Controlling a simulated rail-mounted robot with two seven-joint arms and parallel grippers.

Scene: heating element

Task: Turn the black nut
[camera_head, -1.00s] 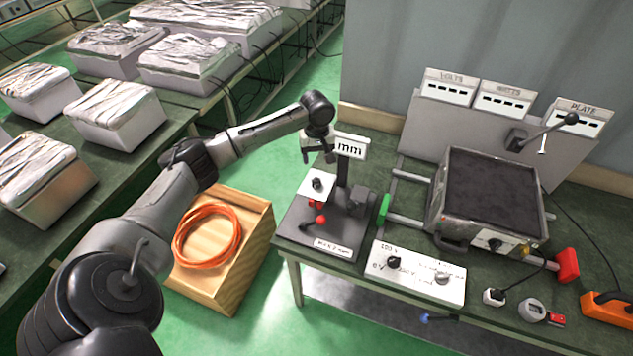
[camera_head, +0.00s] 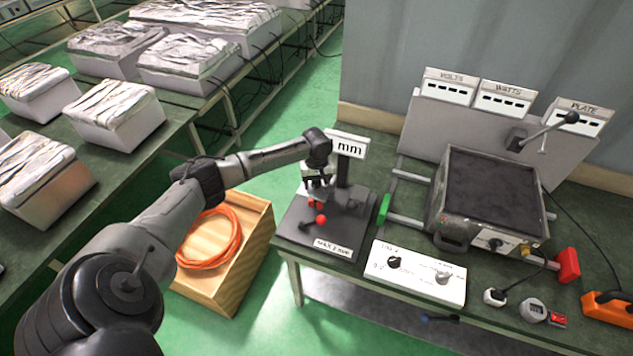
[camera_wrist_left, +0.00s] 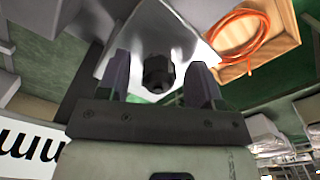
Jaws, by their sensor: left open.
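The black nut (camera_wrist_left: 158,72) shows in the left wrist view on a pale plate (camera_wrist_left: 150,35). It lies between the two fingers of my left gripper (camera_wrist_left: 160,85), with gaps on both sides. My left gripper is open. In the head view my left gripper (camera_head: 318,186) is low over the dark stand with the "mm" sign (camera_head: 348,146), and it hides the nut and most of the plate there. My right gripper is not in view.
Red knobs (camera_head: 321,219) sit on the stand's base just below the gripper. A white control box (camera_head: 416,272) and a dark heating plate (camera_head: 490,190) stand to the right. A wooden crate (camera_head: 235,280) with an orange cable (camera_head: 208,242) is on the floor at left.

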